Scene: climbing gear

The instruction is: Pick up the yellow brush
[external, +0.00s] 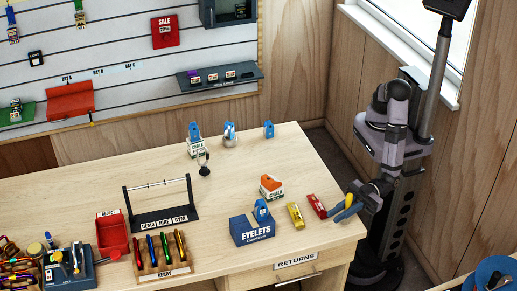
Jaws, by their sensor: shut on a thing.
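My gripper (344,209) is at the right edge of the wooden table, low over its front right corner. It is shut on a small, narrow thing with yellow on it (338,207), which looks like the yellow brush. Blue shows beside the yellow, and the jaws cover part of it. I cannot tell whether the held thing touches the table. A separate yellow piece (296,215) lies on the table left of my gripper, and a red piece (317,206) lies between them.
A blue EYELETS box (250,232) and an orange-and-white chalk box (271,188) stand left of the gripper. A black rack (163,217), a red bin (112,236) and a wooden READY holder (165,268) are further left.

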